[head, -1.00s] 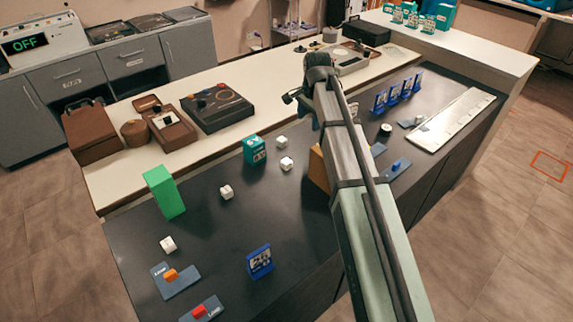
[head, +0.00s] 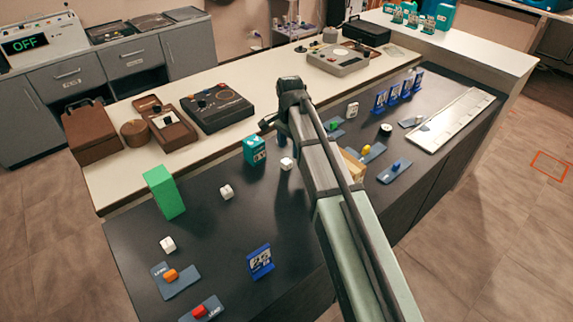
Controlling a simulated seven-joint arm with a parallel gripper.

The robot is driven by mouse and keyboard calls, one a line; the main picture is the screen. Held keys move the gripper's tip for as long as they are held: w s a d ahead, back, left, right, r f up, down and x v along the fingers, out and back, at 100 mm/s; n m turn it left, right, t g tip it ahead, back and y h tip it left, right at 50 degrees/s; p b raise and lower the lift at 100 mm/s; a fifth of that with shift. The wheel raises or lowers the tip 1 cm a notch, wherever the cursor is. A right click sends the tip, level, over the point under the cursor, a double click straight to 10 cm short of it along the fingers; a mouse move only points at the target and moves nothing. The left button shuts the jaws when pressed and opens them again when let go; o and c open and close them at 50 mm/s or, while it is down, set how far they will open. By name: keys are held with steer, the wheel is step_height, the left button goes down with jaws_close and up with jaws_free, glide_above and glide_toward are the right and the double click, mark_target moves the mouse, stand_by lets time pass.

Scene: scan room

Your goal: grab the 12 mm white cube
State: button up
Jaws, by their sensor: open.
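Several small white cubes lie on the dark counter top (head: 215,245). One white cube (head: 168,244) is at the near left, another white cube (head: 226,192) is right of the green block, and a third white cube (head: 286,163) is just left of my arm. I cannot tell by size which is the 12 mm one. My gripper (head: 267,124) is above the counter's back part, near the teal box, apart from the cubes. It is small in view and its fingers are partly hidden by the arm; it is open, with nothing seen in it.
A green block (head: 164,192) and a teal box (head: 254,149) stand among the cubes. A blue stand (head: 260,262) and orange (head: 171,275) and red (head: 199,310) sliders are nearer. Brown devices (head: 165,125) sit on the raised white shelf. Bare counter lies around the cubes.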

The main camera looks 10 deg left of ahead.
mark_target(287, 161)
steer(key=shift+s+a+f, duration=0.1)
steer(key=shift+a+f, duration=0.15)
steer(key=shift+f, duration=0.9)
steer(key=shift+a+f, duration=0.2)
steer(key=shift+f, duration=1.5)
steer(key=shift+c, duration=0.4)
steer(key=c, duration=1)
